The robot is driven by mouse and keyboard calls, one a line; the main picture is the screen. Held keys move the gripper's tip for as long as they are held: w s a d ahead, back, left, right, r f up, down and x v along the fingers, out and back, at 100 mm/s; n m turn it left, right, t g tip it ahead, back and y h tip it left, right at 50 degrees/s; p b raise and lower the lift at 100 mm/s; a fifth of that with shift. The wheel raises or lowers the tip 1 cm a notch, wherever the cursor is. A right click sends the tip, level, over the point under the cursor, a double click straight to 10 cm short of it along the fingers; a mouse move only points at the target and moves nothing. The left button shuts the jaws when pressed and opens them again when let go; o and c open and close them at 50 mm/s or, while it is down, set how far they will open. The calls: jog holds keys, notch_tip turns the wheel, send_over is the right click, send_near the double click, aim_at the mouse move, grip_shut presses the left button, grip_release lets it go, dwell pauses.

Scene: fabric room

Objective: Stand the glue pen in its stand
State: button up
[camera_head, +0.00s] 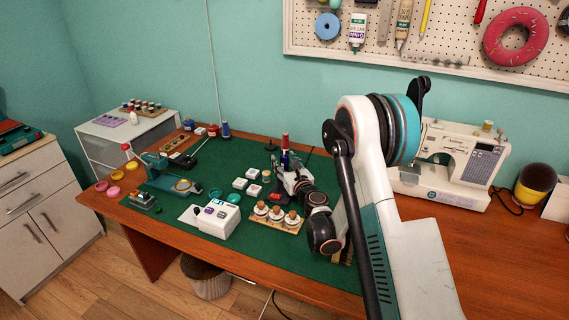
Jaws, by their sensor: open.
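A slim upright thing with a red top and a dark blue body (285,158) stands at the middle of the green mat; it looks like the glue pen, but is too small to be sure. My gripper (287,174) is low over the mat, right at its lower part, with the jaws open.
A wooden holder with several white-and-cork jars (276,218) is close in front of my gripper. A white device (216,219) and small white boxes (246,184) lie to the left. A sewing machine (455,165) stands at the right. The wooden table's right front (510,265) is clear.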

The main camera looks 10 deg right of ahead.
jog(key=shift+r, duration=0.1)
notch_tip(320, 180, up, 10)
jog(key=shift+f, duration=0.2)
jog(key=shift+r, duration=0.25)
jog(key=s+a+r+n+g+y, duration=0.15)
jog(key=s+a+r+n, duration=0.3)
jog(key=s+n, duration=0.45)
jog(key=s+a+r+n+g+y, duration=0.1)
jog(key=s+a+r+n+g, duration=0.2)
jog(key=s+r+n, duration=0.45)
jog(key=s+d+f+n+g+h, duration=0.1)
jog(key=s+d+f+n+g, duration=0.1)
jog(key=s+n, duration=0.4)
jog(key=s+d+f+n+g+h, duration=0.2)
jog(key=s+n, duration=0.3)
jog(key=s, duration=0.9)
jog(key=s+d+f+n+g+h, duration=0.2)
jog(key=s+n, duration=0.4)
jog(key=s, duration=0.4)
notch_tip(320, 180, down, 3)
jog(key=shift+s+d+r+n, duration=0.15)
jog(key=shift+s+d+n, duration=0.15)
jog(key=shift+d, duration=0.45)
jog(key=shift+c, duration=0.4)
